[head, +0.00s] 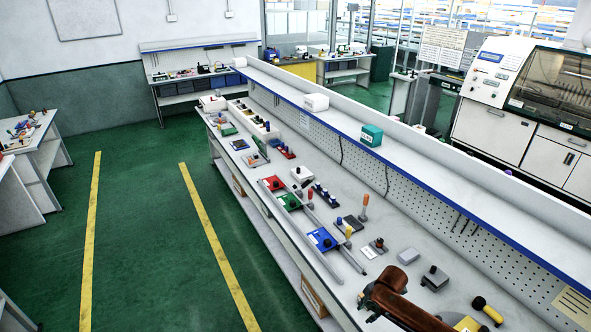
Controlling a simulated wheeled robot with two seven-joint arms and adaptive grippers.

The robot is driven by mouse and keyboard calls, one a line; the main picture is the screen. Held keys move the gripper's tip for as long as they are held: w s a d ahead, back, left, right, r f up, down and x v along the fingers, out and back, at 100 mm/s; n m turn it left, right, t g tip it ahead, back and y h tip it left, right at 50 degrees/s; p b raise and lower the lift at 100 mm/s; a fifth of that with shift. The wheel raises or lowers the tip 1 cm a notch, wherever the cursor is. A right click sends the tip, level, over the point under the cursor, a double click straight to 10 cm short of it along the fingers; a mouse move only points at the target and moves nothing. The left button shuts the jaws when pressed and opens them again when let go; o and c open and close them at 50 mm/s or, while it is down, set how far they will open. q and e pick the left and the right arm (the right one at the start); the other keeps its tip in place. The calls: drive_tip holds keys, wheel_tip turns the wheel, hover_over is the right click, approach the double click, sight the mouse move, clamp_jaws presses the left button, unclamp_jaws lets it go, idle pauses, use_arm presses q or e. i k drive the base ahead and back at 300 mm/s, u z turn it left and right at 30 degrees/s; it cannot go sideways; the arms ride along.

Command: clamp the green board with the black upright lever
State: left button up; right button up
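The green board (288,200) lies on the workbench between two long grey rails, between a red board (273,183) and a blue board (321,239). A small dark upright part shows on or right beside the green board; at this size I cannot tell whether it is the lever or whether it is clamped. My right gripper (368,299) is at the lower middle of the head view, at the end of my brown arm, over the bench's front edge side and well apart from the green board. Its fingers are too small and dark to read. My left gripper is not in view.
An orange-handled tool (363,206) and a yellow-topped part (348,232) stand right of the rails. A long shelf (420,160) runs above the bench's back.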

sight(305, 183)
drive_tip(key=u, duration=0.1)
drive_tip(key=i, duration=2.9)
drive_tip(key=u, duration=0.2)
